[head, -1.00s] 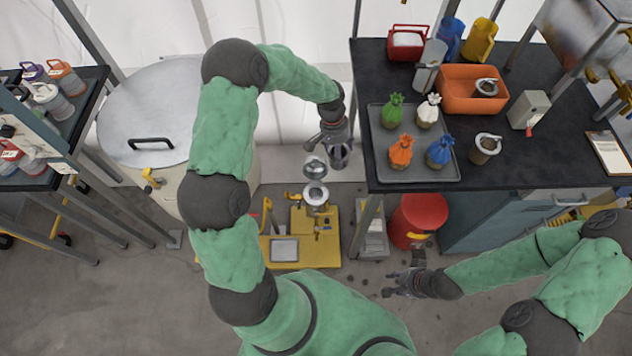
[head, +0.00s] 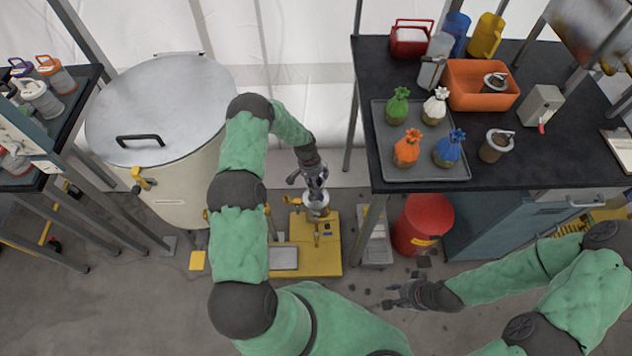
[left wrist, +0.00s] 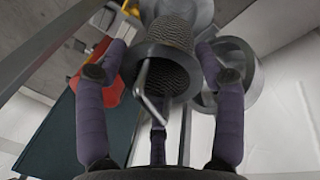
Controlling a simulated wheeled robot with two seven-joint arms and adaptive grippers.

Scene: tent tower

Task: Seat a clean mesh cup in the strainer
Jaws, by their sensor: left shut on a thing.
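In the left wrist view my left gripper (left wrist: 158,112) is shut on a mesh cup (left wrist: 170,75) with a grey metal rim and a bent wire handle. In the head view my left gripper (head: 318,187) is low over the strainer (head: 318,212), which stands on a yellow base. The gripper hides most of the cup there, so I cannot tell whether it is inside the strainer or just above.
Another mesh cup (head: 495,145) stands on the black table (head: 540,165), and one (head: 494,82) is in the orange bin (head: 462,88). A grey tray (head: 385,170) holds several tied bags. A large lidded vat (head: 165,185) stands left; a red bucket (head: 422,225) stands right.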

